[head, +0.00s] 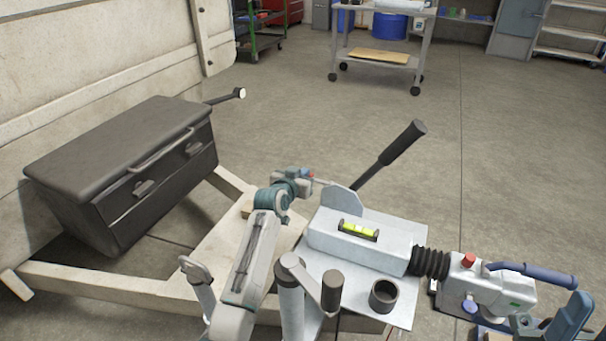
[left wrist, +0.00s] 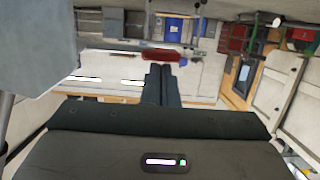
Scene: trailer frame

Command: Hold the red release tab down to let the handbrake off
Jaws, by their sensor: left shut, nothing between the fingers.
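The handbrake lever (head: 392,155) has a black grip and slants up to the right from a grey bracket plate (head: 343,199) on the drawbar. In the left wrist view the red release tab (left wrist: 161,55) lies just beyond the fingertips of my left gripper (left wrist: 161,68). The fingers are shut with nothing between them. Whether they touch the tab I cannot tell. In the head view my left gripper (head: 312,181) is beside the bracket, left of the lever's base. Blue-grey parts that seem to belong to my right arm show at the bottom right; its fingers are not clear.
A spirit level (head: 358,230) lies on the pale drawbar housing (head: 325,228). A coupling head (head: 490,288) with a red knob (head: 468,260) and blue handle (head: 535,273) is at right. A dark toolbox (head: 120,170) stands left. The floor behind is clear up to a cart (head: 383,45).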

